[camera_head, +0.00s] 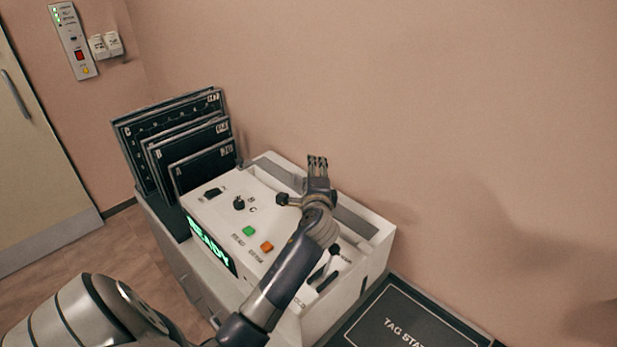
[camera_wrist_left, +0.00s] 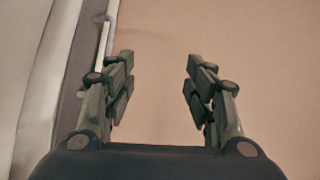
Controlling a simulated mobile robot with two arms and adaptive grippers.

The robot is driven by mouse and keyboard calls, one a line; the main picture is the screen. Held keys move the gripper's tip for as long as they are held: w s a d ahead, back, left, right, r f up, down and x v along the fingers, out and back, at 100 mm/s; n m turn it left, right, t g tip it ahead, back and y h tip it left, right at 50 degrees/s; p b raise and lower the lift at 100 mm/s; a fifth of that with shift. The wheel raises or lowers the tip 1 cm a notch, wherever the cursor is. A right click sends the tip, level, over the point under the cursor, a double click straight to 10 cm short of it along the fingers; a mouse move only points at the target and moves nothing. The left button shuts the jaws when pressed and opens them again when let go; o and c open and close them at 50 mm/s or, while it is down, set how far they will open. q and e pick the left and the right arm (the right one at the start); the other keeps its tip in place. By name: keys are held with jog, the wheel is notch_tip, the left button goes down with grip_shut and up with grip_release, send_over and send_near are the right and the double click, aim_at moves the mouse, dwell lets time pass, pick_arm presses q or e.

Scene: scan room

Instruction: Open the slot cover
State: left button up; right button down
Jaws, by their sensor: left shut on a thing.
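The white machine (camera_head: 215,208) stands against the wall with a green READY display on its front. A long grey strip, which looks like the slot cover (camera_head: 360,215), runs along its back top. My left gripper (camera_head: 317,162) is over the middle of this strip and hides part of it. In the left wrist view the fingers (camera_wrist_left: 160,85) stand apart, with the pink wall showing between them. A pale edge of the machine (camera_wrist_left: 105,40) runs close by the left finger. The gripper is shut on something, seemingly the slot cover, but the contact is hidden. My right gripper is out of view.
Black lettered plates (camera_head: 170,140) stand in a rack at the machine's left. Green (camera_head: 249,231) and orange (camera_head: 266,246) buttons and a black knob (camera_head: 239,203) sit on its top. A dark tag station panel (camera_head: 385,315) lies at the right. The wall is close behind.

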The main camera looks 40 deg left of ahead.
pick_arm(q)
jog(key=v, duration=0.3)
jog(key=shift+d, duration=0.1)
jog(key=c, duration=0.4)
jog(key=shift+s+d+f+p, duration=0.2)
jog(key=shift+s+f+p, duration=0.3)
jog(key=shift+s+p, duration=0.3)
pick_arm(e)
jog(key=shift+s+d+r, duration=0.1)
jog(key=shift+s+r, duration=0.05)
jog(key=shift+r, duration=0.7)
